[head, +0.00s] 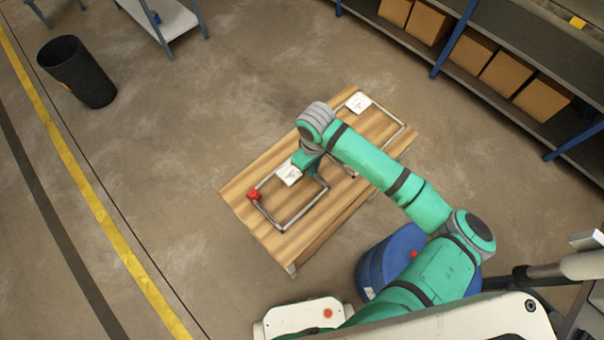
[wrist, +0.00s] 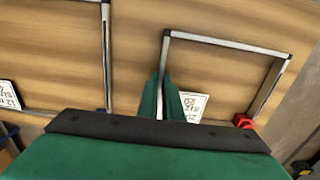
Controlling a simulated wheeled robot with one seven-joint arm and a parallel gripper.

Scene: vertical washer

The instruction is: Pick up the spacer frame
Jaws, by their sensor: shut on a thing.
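A thin grey rectangular spacer frame (head: 305,209) with dark corners and a red block (head: 253,194) at one corner is at the near left part of the wooden table. It also shows in the wrist view (wrist: 228,44). A white printed label (head: 289,174) shows beside my gripper. My gripper (wrist: 162,95) is shut on one side bar of this frame, with a green finger on each side of the bar. In the head view my wrist hides the fingertips and that bar. I cannot tell whether the frame touches the table.
A second similar frame (head: 386,112) with a white label (head: 358,102) lies on the far right of the wooden table (head: 240,190). A blue drum (head: 375,270) stands by the near right side. Shelving with boxes (head: 473,53) is at upper right.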

